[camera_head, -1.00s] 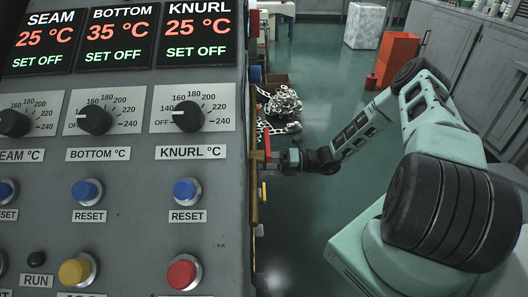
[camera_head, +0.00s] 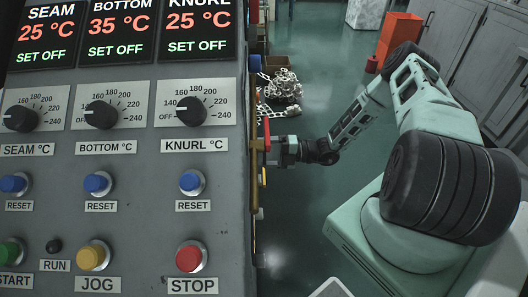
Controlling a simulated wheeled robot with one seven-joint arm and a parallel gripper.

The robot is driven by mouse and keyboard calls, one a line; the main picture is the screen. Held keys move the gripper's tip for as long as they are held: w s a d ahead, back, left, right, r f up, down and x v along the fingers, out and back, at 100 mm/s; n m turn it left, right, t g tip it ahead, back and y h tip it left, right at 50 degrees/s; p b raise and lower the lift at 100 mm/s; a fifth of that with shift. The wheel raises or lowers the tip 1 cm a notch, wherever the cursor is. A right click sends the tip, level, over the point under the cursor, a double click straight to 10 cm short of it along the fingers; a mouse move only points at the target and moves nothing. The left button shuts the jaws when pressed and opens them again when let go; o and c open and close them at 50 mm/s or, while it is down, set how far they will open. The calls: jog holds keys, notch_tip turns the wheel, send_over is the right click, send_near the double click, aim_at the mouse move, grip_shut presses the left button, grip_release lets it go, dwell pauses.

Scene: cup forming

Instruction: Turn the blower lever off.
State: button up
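My gripper (camera_head: 281,151) is at the right side of the grey control cabinet, at the end of my pale green arm. It is small and seen from the side, so its fingers and opening cannot be made out. A narrow red piece (camera_head: 267,134) stands upright at the cabinet's side, right by the gripper tip. It may be the blower lever, but no label shows, and I cannot tell whether the gripper touches it. Brass-coloured parts (camera_head: 254,180) run down the cabinet's edge just left of the gripper.
The cabinet front (camera_head: 130,215) fills the left, with temperature displays, black knobs, blue reset buttons and a red STOP button (camera_head: 190,257). White chain (camera_head: 284,86) lies behind the gripper. An orange bin (camera_head: 399,38) stands farther back. Green floor (camera_head: 325,75) is open between.

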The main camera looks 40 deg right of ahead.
jog(key=shift+d+f, duration=0.2)
jog(key=shift+f, duration=0.05)
jog(key=o, duration=1.2)
jog(key=shift+o, duration=0.2)
jog(key=shift+r, duration=0.1)
jog(key=shift+s, duration=0.1)
jog(key=b+v, duration=0.1)
jog(key=v, duration=1.6)
jog(key=shift+s+d, duration=0.1)
jog(key=shift+s, duration=0.05)
